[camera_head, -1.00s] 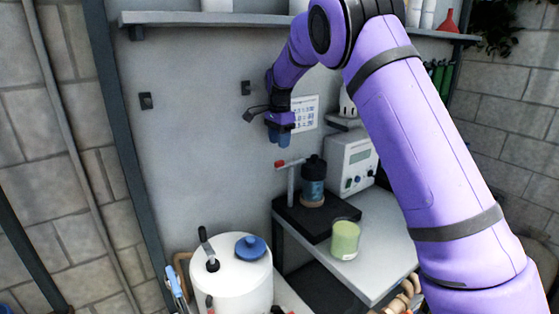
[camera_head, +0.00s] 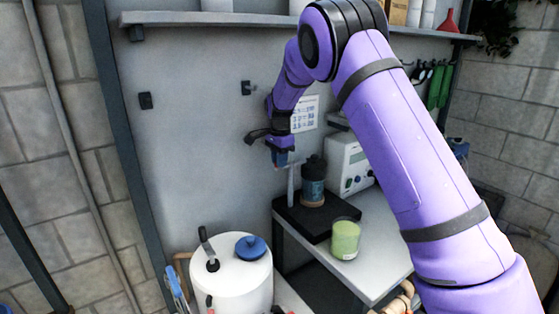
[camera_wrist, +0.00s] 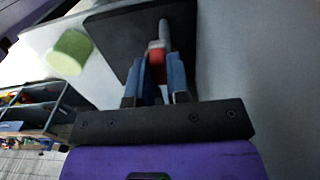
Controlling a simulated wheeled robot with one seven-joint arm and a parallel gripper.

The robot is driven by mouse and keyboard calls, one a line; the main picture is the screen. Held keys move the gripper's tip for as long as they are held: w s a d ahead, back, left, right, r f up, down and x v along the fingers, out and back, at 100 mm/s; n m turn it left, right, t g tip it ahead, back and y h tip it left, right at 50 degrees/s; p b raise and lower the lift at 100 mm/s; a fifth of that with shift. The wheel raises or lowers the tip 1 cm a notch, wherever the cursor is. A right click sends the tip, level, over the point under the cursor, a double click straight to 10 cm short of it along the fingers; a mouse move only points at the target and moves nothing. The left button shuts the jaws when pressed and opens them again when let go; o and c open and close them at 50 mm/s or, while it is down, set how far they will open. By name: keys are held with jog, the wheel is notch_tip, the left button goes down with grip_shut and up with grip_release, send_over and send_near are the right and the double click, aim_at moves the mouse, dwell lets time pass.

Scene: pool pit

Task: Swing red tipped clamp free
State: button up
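The clamp is a slim grey upright post (camera_head: 291,186) with a red-tipped arm at its top, standing on a black base (camera_head: 283,211) beside a dark bottle with a blue body (camera_head: 313,185). My gripper (camera_head: 281,161) points down right at the top of the post and covers most of the red tip in the head view. In the wrist view, the red tip (camera_wrist: 156,52) shows between the two blue fingers (camera_wrist: 158,68). The fingers stand apart, one on each side of it; whether they touch it I cannot tell.
A green cup (camera_head: 345,239) stands on the grey bench (camera_head: 383,257). A white device with a display (camera_head: 350,160) is behind the bottle. A white tank with a blue cap (camera_head: 233,285) is at lower left. A shelf (camera_head: 220,18) runs above.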

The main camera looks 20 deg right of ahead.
grip_shut()
jog(key=shift+s+n, duration=0.1)
jog(key=shift+n, duration=0.2)
jog(key=s+d+n, duration=0.3)
jog(key=d+n, duration=0.2)
jog(key=n, duration=1)
jog(key=shift+d+r+n, duration=0.1)
jog(key=shift+d+n, duration=0.05)
jog(key=shift+n, duration=0.15)
jog(key=o, duration=0.7)
grip_release()
